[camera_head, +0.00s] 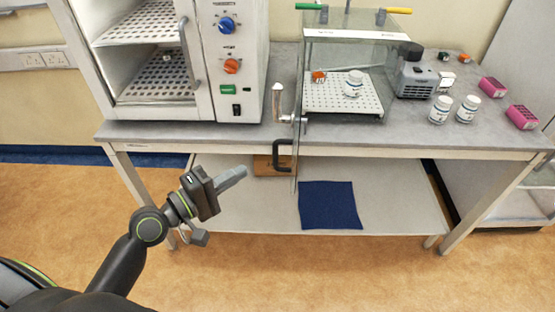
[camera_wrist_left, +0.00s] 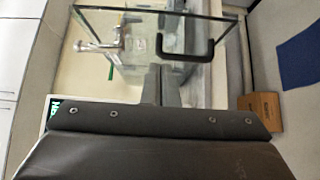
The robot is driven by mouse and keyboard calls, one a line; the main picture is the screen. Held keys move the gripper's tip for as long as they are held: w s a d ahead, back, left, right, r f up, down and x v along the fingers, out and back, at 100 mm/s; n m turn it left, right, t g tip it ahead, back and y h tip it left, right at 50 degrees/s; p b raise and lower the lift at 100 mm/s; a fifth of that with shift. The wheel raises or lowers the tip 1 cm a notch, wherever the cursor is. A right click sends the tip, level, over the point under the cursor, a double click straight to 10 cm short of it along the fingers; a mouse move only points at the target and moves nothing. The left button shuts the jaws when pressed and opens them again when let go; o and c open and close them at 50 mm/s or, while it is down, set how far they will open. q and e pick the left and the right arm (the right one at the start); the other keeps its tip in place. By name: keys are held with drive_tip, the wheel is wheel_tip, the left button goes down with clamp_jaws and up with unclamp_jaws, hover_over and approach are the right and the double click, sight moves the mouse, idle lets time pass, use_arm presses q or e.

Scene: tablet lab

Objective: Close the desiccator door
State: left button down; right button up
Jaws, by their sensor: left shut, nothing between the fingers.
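The desiccator (camera_head: 349,36) is a clear glass box on the bench, with a perforated white shelf holding a white bottle (camera_head: 353,84) and a small orange-and-white container (camera_head: 319,76). Its glass door (camera_head: 298,150) stands open, swung out past the bench's front edge and seen nearly edge-on. The black door handle (camera_head: 283,155) is on its left side. My left gripper (camera_head: 240,173) is shut and empty, left of the handle and apart from it. In the left wrist view the fingers (camera_wrist_left: 162,85) point toward the door, with the handle (camera_wrist_left: 185,52) just beyond. My right gripper is out of view.
An oven (camera_head: 233,60) with its chamber open stands left of the desiccator. A grey pump (camera_head: 414,78), white bottles (camera_head: 440,109) and pink boxes (camera_head: 522,117) are at right. A brown box (camera_head: 268,166) and blue mat (camera_head: 330,205) lie on the lower shelf.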

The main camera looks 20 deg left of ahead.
use_arm(q)
drive_tip(key=w+d+p, duration=0.3)
drive_tip(key=w+d, duration=0.3)
drive_tip(key=d, duration=0.1)
drive_tip(key=shift+w+d, duration=0.15)
drive_tip(key=shift+d, duration=0.1)
drive_tip(key=shift+d, duration=0.1)
idle(0.4)
